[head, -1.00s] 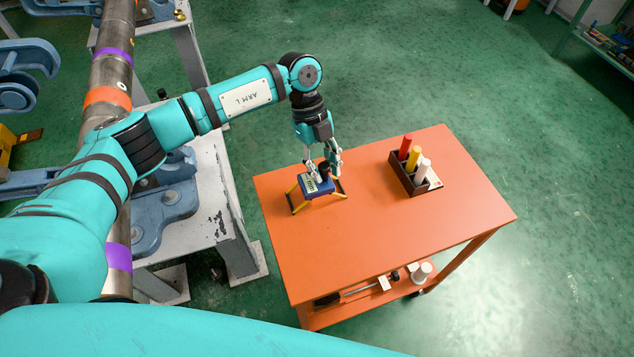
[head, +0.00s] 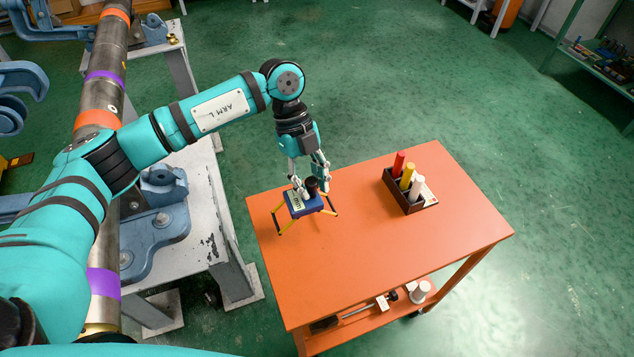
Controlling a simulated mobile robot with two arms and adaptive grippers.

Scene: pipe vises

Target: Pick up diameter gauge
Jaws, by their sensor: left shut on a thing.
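The diameter gauge (head: 306,207) is a small blue box with splayed yellow legs and a black knob on top. It is at the left end of the orange table (head: 375,250). My left gripper (head: 309,188) comes down from above and is shut on the gauge at its black knob, with the fingers partly hiding it. The gauge looks upright and seems slightly above the tabletop, though the gap is hard to judge. My right gripper is not in view.
A dark holder (head: 408,201) with red, yellow and white cylinders stands on the table to the right. The table's lower shelf holds tools and a white part (head: 420,290). A long steel pipe (head: 98,90) with coloured bands rests in blue vises at left. The tabletop's front is clear.

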